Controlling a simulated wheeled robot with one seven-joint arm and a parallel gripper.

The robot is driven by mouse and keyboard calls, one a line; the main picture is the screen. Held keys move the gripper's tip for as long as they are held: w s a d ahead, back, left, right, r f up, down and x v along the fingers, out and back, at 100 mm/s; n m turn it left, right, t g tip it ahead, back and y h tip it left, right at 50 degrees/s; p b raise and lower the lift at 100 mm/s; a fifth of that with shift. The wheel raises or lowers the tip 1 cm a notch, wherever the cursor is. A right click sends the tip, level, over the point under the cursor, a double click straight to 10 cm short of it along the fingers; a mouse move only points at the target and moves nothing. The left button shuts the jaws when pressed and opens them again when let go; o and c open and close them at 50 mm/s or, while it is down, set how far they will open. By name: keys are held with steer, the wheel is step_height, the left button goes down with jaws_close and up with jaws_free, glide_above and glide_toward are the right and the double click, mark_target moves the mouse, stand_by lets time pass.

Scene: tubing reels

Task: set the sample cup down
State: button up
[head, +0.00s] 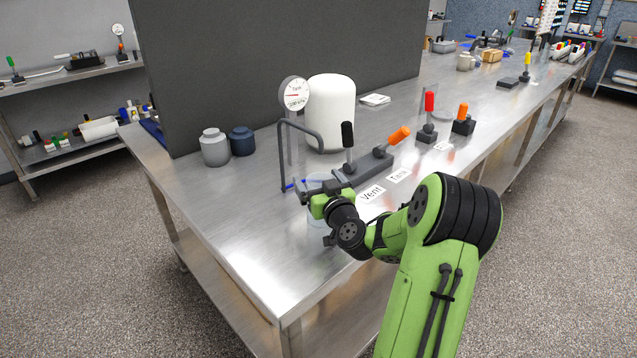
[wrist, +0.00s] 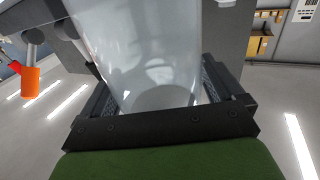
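The sample cup (head: 316,214) is clear and faintly bluish, near the front left part of the steel bench in the head view. My gripper (head: 320,197) is around it, and my green wrist partly hides it. In the wrist view the clear cup (wrist: 140,55) fills the space between the two dark fingers of my gripper (wrist: 160,95), with a finger close against each side. The gripper looks shut on the cup. I cannot tell whether the cup's base touches the bench top.
A gauge (head: 295,93) on a stand with a bent grey tube is just behind the cup. A white tank (head: 331,112), levers with black (head: 347,135) and orange (head: 398,135) handles, and a "Vent" label (head: 371,193) are nearby. The bench top (head: 245,215) is clear at front left.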

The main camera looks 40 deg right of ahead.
steer(key=shift+o, duration=0.2)
